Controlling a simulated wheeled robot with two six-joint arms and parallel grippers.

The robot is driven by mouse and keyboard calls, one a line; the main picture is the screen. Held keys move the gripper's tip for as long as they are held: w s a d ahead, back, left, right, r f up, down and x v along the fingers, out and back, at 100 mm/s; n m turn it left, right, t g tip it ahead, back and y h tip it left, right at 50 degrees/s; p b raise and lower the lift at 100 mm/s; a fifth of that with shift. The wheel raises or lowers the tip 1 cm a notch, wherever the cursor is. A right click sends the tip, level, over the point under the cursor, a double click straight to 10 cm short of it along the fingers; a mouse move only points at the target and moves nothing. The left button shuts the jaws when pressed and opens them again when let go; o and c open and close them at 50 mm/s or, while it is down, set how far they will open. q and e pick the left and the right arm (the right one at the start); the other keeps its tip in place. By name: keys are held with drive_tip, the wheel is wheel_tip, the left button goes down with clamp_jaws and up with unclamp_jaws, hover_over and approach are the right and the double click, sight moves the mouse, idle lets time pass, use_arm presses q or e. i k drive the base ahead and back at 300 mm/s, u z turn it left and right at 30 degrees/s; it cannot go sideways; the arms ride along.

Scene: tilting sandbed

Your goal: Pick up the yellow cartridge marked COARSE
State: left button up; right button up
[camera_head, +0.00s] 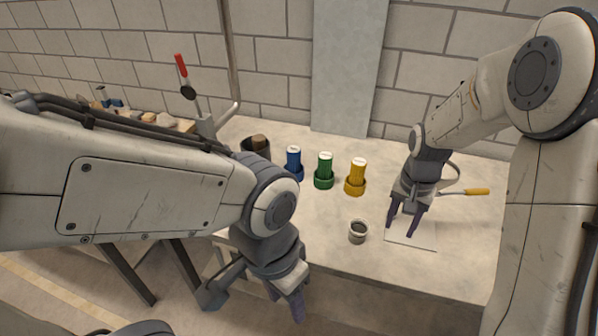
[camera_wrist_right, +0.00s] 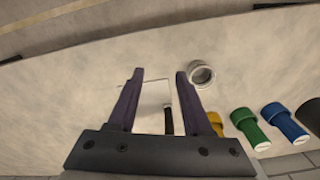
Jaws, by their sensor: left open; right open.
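The yellow cartridge (camera_head: 357,172) stands upright in a yellow ring holder on the table, with a white cap on top. Its marking is too small to read. In the right wrist view a yellow part (camera_wrist_right: 215,122) shows beside the right finger, mostly hidden by it. My right gripper (camera_head: 405,229) is open and empty above the white sheet, to the right of the yellow cartridge and apart from it; its two fingers also show in the right wrist view (camera_wrist_right: 158,85). My left gripper (camera_head: 298,305) is in front of the table's front edge, low and away from the cartridges.
A green cartridge (camera_head: 325,170) and a blue cartridge (camera_head: 293,162) stand left of the yellow one. A small grey cup (camera_head: 358,232) stands nearer the front edge. A white sheet (camera_head: 425,236) lies under my right gripper. A yellow-handled tool (camera_head: 478,191) lies at right.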

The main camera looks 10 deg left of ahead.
sight(358, 166)
drive_tip(key=u, duration=0.1)
drive_tip(key=i, duration=1)
drive_tip(key=u, duration=0.05)
